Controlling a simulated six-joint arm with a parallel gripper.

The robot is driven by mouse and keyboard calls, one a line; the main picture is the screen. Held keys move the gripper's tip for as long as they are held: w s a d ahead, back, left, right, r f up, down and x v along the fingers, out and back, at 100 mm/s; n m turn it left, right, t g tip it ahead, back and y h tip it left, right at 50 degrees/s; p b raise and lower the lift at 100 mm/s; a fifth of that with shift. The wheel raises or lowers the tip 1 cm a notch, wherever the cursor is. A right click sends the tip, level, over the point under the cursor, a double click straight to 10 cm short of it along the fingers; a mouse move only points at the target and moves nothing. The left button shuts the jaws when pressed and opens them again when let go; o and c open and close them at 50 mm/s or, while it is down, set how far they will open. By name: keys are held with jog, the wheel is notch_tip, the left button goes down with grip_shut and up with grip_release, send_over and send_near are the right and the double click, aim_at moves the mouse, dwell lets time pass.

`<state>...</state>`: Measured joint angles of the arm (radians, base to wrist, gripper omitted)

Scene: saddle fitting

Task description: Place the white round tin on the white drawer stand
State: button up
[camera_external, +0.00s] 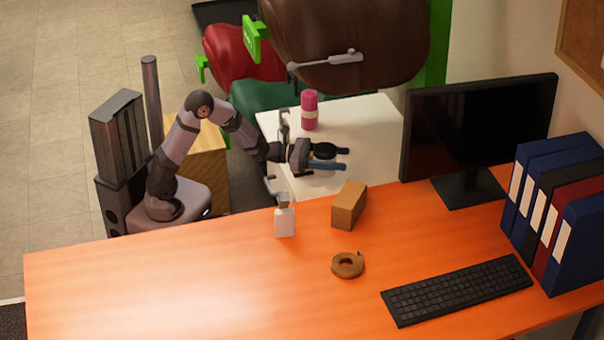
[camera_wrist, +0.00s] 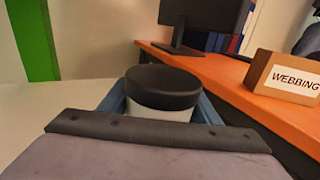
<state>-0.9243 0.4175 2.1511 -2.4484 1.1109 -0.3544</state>
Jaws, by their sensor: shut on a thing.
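The white round tin has a black lid. In the wrist view the tin (camera_wrist: 163,103) is between the blue fingers of my gripper (camera_wrist: 163,108), which is shut on it. In the external view my gripper (camera_external: 328,157) reaches out over the white drawer stand (camera_external: 365,125), and the tin's dark lid (camera_external: 323,150) shows between the fingers. The tin looks upright. The stand's pale top (camera_wrist: 60,97) is at the left of the wrist view. I cannot tell whether the tin's base touches the stand; it is hidden behind the gripper.
A pink roll (camera_external: 309,110) stands on the stand, behind my gripper. The orange desk (camera_external: 150,290) borders the stand, carrying a cardboard box (camera_external: 348,205), a white bottle (camera_external: 284,220), a tape roll (camera_external: 347,265) and a monitor (camera_external: 480,130). The stand's right part is clear.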

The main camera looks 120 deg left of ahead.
jog(key=shift+f+b, duration=0.8)
jog(key=shift+f, duration=2.3)
jog(key=shift+f+b, duration=0.55)
jog(key=shift+f, duration=1.3)
jog(key=shift+f, duration=0.15)
jog(key=o, duration=1.2)
